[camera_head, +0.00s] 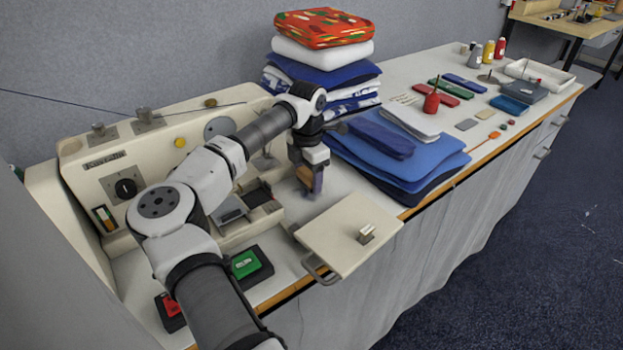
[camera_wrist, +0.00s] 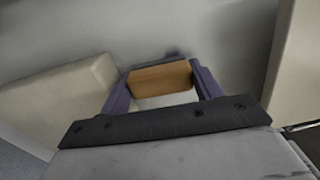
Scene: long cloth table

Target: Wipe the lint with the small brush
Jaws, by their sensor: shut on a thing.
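My gripper (camera_wrist: 160,88) is shut on the small brush (camera_wrist: 160,77), whose wooden block sits between the two purple fingers in the wrist view. In the head view the gripper (camera_head: 311,178) points down and the brush (camera_head: 304,174) shows as a small brown patch beside the fingers. It is just above or on the white table top, between the sewing machine and the cream plate. A small dark grey patch (camera_wrist: 172,54) shows just past the brush in the wrist view; it may be lint or bristles. No lint can be made out clearly in the head view.
The cream sewing machine (camera_head: 150,158) stands to the left. A cream plate (camera_head: 350,232) with a metal handle lies at the front edge. Blue folded cloths (camera_head: 425,165) and a cloth stack (camera_head: 322,62) lie right of and behind the gripper. A green button box (camera_head: 247,263) is at front left.

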